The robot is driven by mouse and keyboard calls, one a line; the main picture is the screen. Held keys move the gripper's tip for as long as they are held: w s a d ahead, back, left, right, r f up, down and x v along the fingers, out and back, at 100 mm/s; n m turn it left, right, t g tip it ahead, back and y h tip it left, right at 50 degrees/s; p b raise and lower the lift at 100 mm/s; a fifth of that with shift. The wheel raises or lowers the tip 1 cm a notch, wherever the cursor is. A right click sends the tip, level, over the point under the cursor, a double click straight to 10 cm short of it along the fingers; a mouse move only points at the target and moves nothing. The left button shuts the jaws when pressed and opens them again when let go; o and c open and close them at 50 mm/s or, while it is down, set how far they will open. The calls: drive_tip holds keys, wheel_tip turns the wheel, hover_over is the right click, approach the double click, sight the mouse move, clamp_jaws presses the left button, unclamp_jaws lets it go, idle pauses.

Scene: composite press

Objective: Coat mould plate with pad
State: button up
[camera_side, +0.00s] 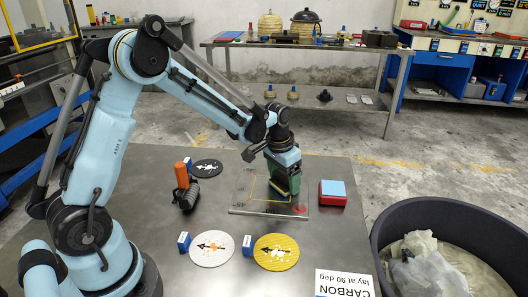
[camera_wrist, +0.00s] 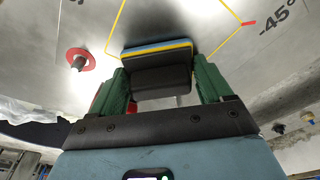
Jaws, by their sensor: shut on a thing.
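The mould plate (camera_side: 248,212) is a flat grey plate with a yellow outline, lying on the table. In the wrist view its surface (camera_wrist: 170,18) shows the yellow outline, a "-45°" mark and a red disc with a pin (camera_wrist: 78,60). My gripper (camera_side: 284,190) points down over the plate's right part. In the wrist view its green fingers (camera_wrist: 160,88) are shut on the pad (camera_wrist: 160,72), a black block with yellow and blue layers on the side facing the plate. The pad is very close to the plate inside the outline; I cannot tell whether it touches.
A red box with a light blue top (camera_side: 333,193) stands right of the plate. White (camera_side: 212,256), yellow (camera_side: 276,263) and black (camera_side: 207,168) arrow discs lie around it. An orange-handled roller (camera_side: 183,178) is left. A black bin (camera_side: 385,245) stands right, near a CARBON sign (camera_side: 343,284).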

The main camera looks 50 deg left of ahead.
sight(258, 184)
drive_tip(key=shift+s+a, duration=2.6)
drive_tip(key=shift+f, duration=0.1)
